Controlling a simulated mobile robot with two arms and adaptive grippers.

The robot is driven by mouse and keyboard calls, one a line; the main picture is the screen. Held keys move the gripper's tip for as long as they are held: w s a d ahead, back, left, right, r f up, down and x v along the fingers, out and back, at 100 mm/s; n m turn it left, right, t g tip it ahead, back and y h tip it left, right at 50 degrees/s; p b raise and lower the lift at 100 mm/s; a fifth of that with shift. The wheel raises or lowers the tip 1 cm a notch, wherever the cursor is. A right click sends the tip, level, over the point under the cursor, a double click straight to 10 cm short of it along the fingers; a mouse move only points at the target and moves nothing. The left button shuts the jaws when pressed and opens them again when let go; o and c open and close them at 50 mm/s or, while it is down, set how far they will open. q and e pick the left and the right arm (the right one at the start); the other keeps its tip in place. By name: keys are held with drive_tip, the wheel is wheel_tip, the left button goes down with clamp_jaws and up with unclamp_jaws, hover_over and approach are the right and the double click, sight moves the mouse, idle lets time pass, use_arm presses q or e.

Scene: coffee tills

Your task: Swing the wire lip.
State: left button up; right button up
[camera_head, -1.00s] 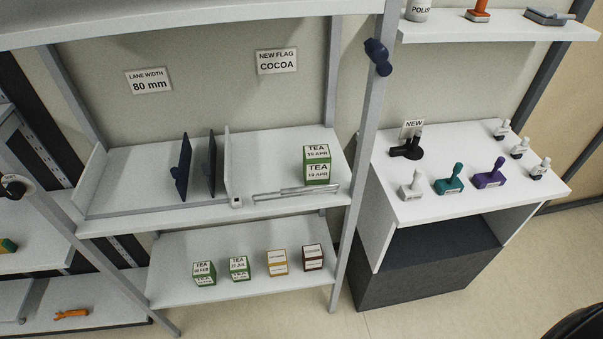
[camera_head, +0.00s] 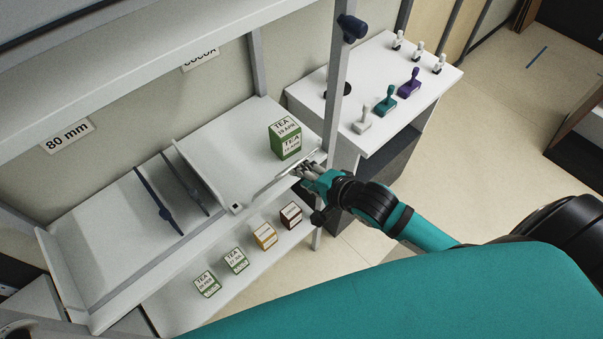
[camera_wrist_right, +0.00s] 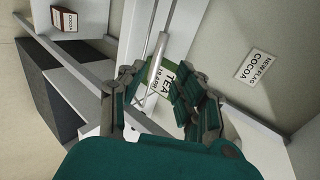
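The wire lip (camera_head: 288,184) is a thin metal rod frame along the front edge of the upper shelf (camera_head: 225,165), in front of a green and white TEA box stack (camera_head: 286,140). My right gripper (camera_head: 302,171) is at the lip's right part, in front of the TEA boxes. In the right wrist view the fingers (camera_wrist_right: 157,72) stand apart, open, with the wire lip (camera_wrist_right: 156,62) running between them; I cannot tell whether either finger touches it. The TEA label (camera_wrist_right: 162,80) shows behind the rod. My left gripper is not in view.
Two dark dividers (camera_head: 158,203) and a white one stand left on the shelf. Several small boxes (camera_head: 265,236) sit on the lower shelf. A grey post (camera_head: 338,100) rises close to my right gripper. A white table (camera_head: 430,75) with stamps stands behind it.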

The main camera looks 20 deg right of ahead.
drive_tip(key=b+x, duration=0.7)
drive_tip(key=shift+w+d+f, duration=0.15)
drive_tip(key=shift+d+f, duration=0.05)
drive_tip(key=shift+f, duration=0.25)
drive_tip(key=shift+w+b, duration=0.2)
drive_tip(key=shift+b, duration=0.15)
drive_tip(key=shift+c, duration=0.2)
drive_tip(key=shift+r, duration=0.1)
drive_tip(key=shift+c, duration=1.1)
use_arm(q)
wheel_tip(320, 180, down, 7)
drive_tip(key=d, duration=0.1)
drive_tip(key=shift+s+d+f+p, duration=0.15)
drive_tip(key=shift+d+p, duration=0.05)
drive_tip(key=shift+p, duration=0.1)
use_arm(e)
drive_tip(key=shift+s, duration=0.1)
clamp_jaws()
